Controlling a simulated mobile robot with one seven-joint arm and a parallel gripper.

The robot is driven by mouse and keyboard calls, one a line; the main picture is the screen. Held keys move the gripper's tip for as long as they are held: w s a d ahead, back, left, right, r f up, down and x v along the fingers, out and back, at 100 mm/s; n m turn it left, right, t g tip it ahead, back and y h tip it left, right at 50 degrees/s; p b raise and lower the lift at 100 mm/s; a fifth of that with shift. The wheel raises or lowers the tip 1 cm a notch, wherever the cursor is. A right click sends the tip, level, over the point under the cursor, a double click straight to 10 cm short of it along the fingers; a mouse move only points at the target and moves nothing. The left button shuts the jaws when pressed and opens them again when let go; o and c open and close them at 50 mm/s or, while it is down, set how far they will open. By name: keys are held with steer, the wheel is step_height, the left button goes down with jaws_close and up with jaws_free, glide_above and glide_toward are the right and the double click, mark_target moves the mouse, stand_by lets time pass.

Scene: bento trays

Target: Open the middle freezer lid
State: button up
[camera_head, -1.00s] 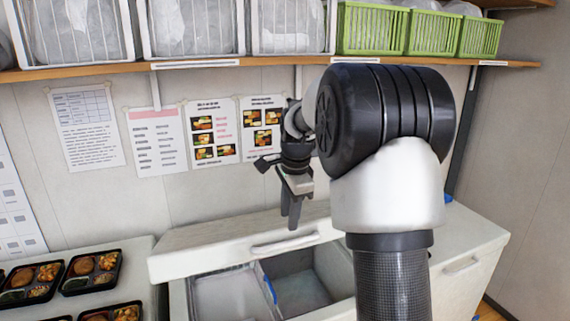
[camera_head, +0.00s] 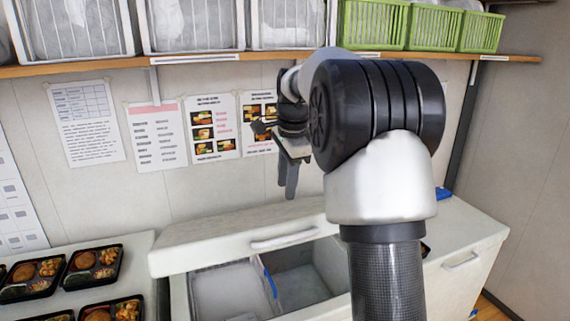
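A white freezer lid (camera_head: 215,232) with a pale bar handle (camera_head: 284,239) stands raised and tilted at the back of an open freezer bay. Below it the bay shows a light grey compartment (camera_head: 225,292) and a darker one (camera_head: 300,278), with a blue strip between them. My gripper (camera_head: 287,190) hangs pointing down above the lid, in front of the wall, and appears apart from it. Its dark fingers overlap in this view, so their opening is unclear; I see nothing held. My arm hides part of the freezer to the right.
Another white lid with a handle (camera_head: 461,261) is at the right. Black bento trays (camera_head: 94,265) with food sit on the left counter. A wooden shelf (camera_head: 190,66) with white and green baskets spans above. Printed sheets (camera_head: 156,138) hang on the wall.

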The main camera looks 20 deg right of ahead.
steer(key=shift+w+r, duration=0.2)
steer(key=shift+r, duration=0.55)
steer(key=shift+w+r, duration=0.25)
steer(key=shift+r, duration=0.55)
steer(key=shift+w+r, duration=0.2)
steer(key=shift+r, duration=0.55)
